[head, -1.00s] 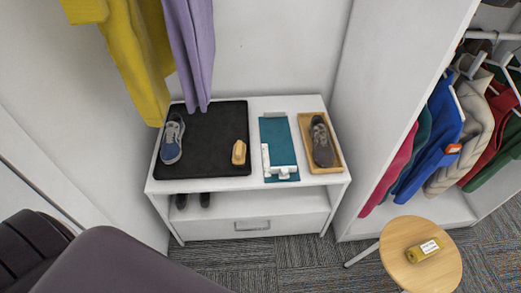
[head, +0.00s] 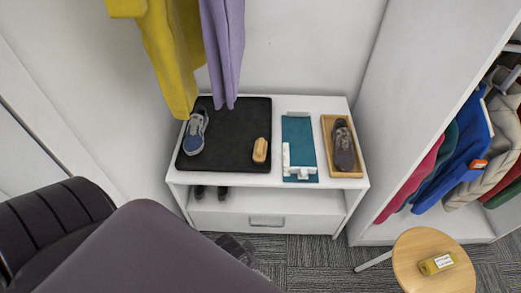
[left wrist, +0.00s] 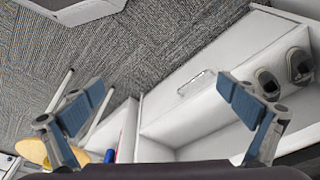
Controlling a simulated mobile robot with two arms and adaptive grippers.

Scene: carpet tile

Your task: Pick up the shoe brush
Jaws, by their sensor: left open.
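The shoe brush (head: 260,150), a small tan wooden block, lies on the right front part of a black mat (head: 228,125) on top of the white cabinet. A blue-grey sneaker (head: 195,132) stands at the mat's left. My left gripper (left wrist: 162,95) shows in the left wrist view with its blue-padded fingers wide apart and nothing between them. It is low, in front of the cabinet and away from the brush; the brush is not in that view. In the head view, part of it appears as a dark shape over the carpet. My right gripper is not in view.
On the white cabinet (head: 257,180) are a teal mat (head: 297,130) with white pieces and a wooden tray (head: 327,125) holding a dark shoe (head: 343,148). Yellow (head: 170,60) and purple (head: 222,45) garments hang above. A round stool (head: 425,275) stands at right.

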